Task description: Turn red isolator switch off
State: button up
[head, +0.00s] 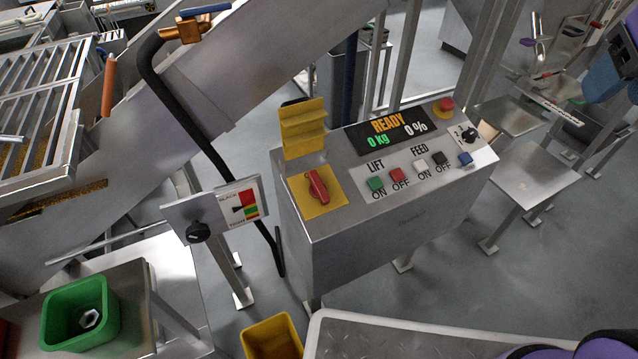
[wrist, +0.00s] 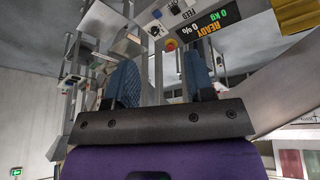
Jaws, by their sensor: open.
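The red isolator switch (head: 317,186) is a rotary handle on a yellow plate (head: 333,202) at the left end of the control box's top panel. Its handle runs roughly along the short side of the panel. A raised yellow flap (head: 303,130) stands just behind it, and shows at the top right of the wrist view (wrist: 297,15). My gripper (wrist: 160,78) has two blue fingers spread apart with nothing between them. In the head view only part of it shows at the upper right edge, far from the switch. The switch is not visible in the wrist view.
The control box (head: 400,225) also bears a READY display (head: 392,131), several coloured buttons, a red stop button (head: 446,104) and a black knob (head: 468,135). A yellow bin (head: 271,338) sits in front.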

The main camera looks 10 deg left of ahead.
jog(key=w+a+f+n+g, duration=0.1)
jog(key=w+a+f+n, duration=0.15)
jog(key=w+a, duration=0.5)
jog(key=n+g, duration=0.3)
jog(key=n, duration=0.1)
send_over(319, 184)
notch_tip(319, 184, down, 26)
jog(key=shift+m, duration=0.25)
notch_tip(319, 184, down, 10)
jog(key=shift+f, duration=0.1)
grip_shut()
